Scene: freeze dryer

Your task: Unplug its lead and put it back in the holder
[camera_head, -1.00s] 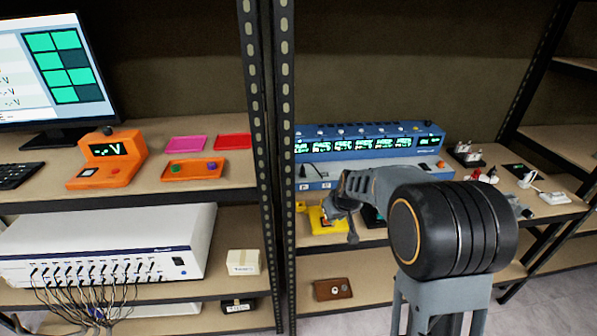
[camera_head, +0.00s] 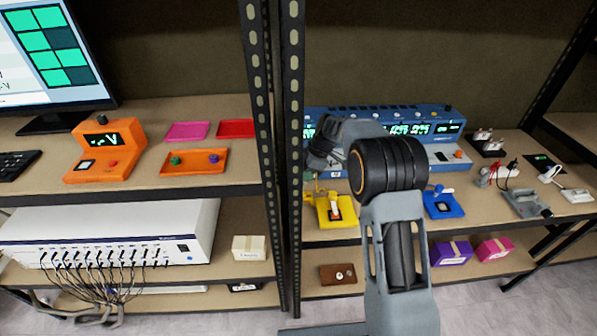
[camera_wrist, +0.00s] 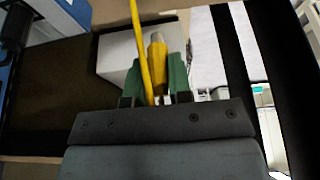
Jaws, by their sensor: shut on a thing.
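In the wrist view, my gripper (camera_wrist: 156,78) has its green fingers shut on a yellow plug (camera_wrist: 158,55). A yellow lead (camera_wrist: 139,30) runs up past the plug. In the head view, my gripper is at the left end of my arm, near the shelf post, and its fingers are mostly hidden. A bit of yellow lead (camera_head: 308,192) shows below it. A yellow holder (camera_head: 325,213) stands on the middle shelf, just right of and below the gripper, with a pale piece upright on it.
A long blue instrument (camera_head: 449,137) stands behind my arm. A blue holder (camera_head: 443,205) is to the right. The dark shelf post (camera_head: 290,150) is close on the left. An orange meter (camera_head: 105,152) and trays stand beyond it. Plugs and a grey device (camera_head: 524,203) are at the right.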

